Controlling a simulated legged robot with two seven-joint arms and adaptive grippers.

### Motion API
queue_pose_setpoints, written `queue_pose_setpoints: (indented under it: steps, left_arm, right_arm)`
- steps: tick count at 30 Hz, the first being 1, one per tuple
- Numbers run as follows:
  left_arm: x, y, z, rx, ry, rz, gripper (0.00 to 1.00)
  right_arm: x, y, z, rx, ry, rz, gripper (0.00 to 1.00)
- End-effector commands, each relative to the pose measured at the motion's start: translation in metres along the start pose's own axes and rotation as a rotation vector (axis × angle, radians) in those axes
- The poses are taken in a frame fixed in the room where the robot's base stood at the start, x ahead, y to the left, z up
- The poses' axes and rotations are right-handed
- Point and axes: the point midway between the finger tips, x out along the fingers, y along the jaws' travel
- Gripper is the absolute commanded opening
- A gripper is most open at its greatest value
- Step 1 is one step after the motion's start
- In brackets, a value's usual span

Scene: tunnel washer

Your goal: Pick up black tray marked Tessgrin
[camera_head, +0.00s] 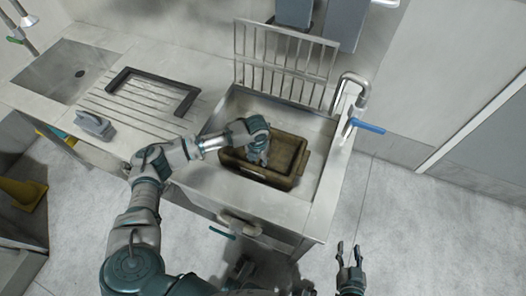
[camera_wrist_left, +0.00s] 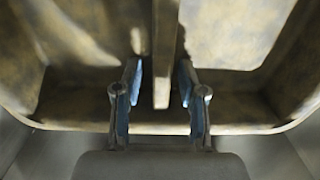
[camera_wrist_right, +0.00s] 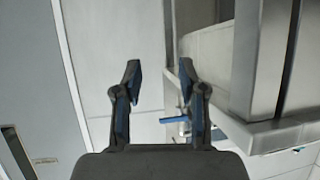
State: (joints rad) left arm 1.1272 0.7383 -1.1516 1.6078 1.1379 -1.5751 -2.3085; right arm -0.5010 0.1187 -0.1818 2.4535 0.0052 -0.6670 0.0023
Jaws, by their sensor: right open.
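A dirty brown-black tray (camera_head: 285,150) sits in the basin at the right end of the steel counter. No marking on it is readable. My left gripper (camera_head: 258,160) reaches down into the tray. In the left wrist view my left gripper (camera_wrist_left: 160,85) is open, its fingers on either side of the tray's central divider (camera_wrist_left: 162,50), with gaps visible on both sides. The tray's near wall (camera_wrist_left: 160,128) lies below the fingertips in that view. My right gripper (camera_head: 349,247) is open and empty, off the counter's right front; it also shows in the right wrist view (camera_wrist_right: 160,75).
An upright wire rack (camera_head: 285,65) stands behind the basin. A tap with a blue lever (camera_head: 366,126) is at its right edge. A dark frame (camera_head: 153,88) and a grey object (camera_head: 95,125) lie on the drainboard. The floor to the right is clear.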

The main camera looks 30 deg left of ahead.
Motion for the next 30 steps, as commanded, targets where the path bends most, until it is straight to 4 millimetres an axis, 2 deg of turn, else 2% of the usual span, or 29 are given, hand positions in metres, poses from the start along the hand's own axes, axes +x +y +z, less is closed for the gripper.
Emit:
queue_pose_setpoints:
  steps: [1,3,4,13,16,20,24,30]
  left_arm:
    - [0.002,0.001,-0.001,-0.001,0.002,0.001,0.19]
    - [0.002,0.002,-0.001,-0.001,0.002,0.0,0.02]
    - [0.002,0.002,-0.001,-0.001,0.003,0.0,0.0]
    - [0.002,0.003,-0.001,-0.001,0.003,0.001,0.0]
    - [-0.004,0.003,0.0,-0.002,0.001,0.001,0.0]
    - [-0.029,0.002,0.001,-0.001,-0.004,-0.001,0.0]
    - [-0.061,0.002,0.001,-0.001,-0.007,-0.001,0.0]
    - [-0.095,0.002,0.001,-0.001,-0.005,-0.001,0.0]
  right_arm:
    - [0.0,0.0,0.0,-0.001,-0.001,0.001,0.41]
    - [0.002,-0.001,0.0,-0.001,-0.002,0.001,0.41]
    - [0.002,-0.001,0.0,-0.001,-0.002,0.001,0.41]
    - [0.002,-0.001,0.0,0.0,-0.002,0.001,0.41]
    - [0.001,-0.001,0.001,0.0,-0.018,0.002,0.41]
    - [-0.01,0.002,0.019,-0.004,-0.134,0.01,0.41]
    - [-0.025,0.007,0.041,-0.004,-0.289,0.022,0.41]
    - [-0.045,0.012,0.069,-0.002,-0.466,0.034,0.41]
